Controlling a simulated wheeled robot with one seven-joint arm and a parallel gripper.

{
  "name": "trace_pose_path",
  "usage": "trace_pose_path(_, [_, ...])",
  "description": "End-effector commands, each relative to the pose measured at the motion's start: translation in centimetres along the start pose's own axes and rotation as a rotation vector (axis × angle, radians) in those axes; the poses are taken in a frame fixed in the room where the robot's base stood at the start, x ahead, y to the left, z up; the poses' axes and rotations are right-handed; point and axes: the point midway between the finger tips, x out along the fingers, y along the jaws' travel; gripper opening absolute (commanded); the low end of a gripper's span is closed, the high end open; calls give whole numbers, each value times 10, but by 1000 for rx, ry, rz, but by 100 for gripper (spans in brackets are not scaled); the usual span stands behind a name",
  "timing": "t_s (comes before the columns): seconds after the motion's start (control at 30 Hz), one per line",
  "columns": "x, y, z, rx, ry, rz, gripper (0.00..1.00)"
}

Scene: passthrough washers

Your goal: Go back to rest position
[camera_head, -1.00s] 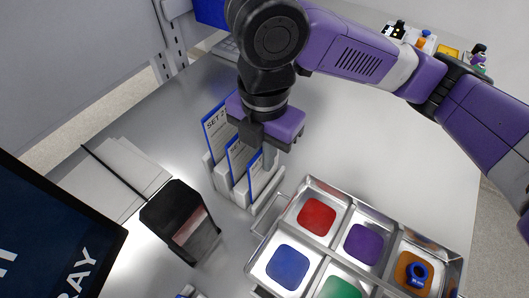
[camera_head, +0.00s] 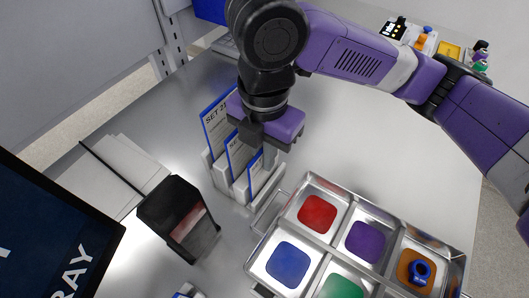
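My gripper (camera_head: 268,146) hangs from my purple and black arm, pointing down beside the card holder. Its fingers are partly hidden by its own purple body and lie close to the cards, so I cannot tell whether they are open or touching anything. The white card holder (camera_head: 243,190) stands upright on the table and holds blue-edged cards (camera_head: 217,122), one reading "SET 2". A metal tray (camera_head: 282,212) with coloured compartments lies to the right and front of the gripper. A blue washer (camera_head: 419,270) sits in its orange compartment (camera_head: 405,262).
A black box (camera_head: 178,217) stands left of the tray. A dark screen (camera_head: 50,240) fills the lower left, near white sheets (camera_head: 115,175). Small bottles and coloured items (camera_head: 425,40) stand at the back right. The table (camera_head: 350,130) right of the gripper is clear.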

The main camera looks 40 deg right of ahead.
Motion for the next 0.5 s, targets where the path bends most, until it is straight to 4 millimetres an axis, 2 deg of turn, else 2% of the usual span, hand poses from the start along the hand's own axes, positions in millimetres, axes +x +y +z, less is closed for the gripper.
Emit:
trace_pose_path(0.03, [0, 0, 0, 0, 0, 0, 20])
trace_pose_path(0.1, [0, 0, 0, 0, 0, 0, 31])
trace_pose_path(0.33, [0, 0, 0, 0, 0, 0, 33])
trace_pose_path(0.43, [0, 0, 0, 0, 0, 0, 53])
trace_pose_path(0.5, [0, 0, 0, 0, 0, 0, 57])
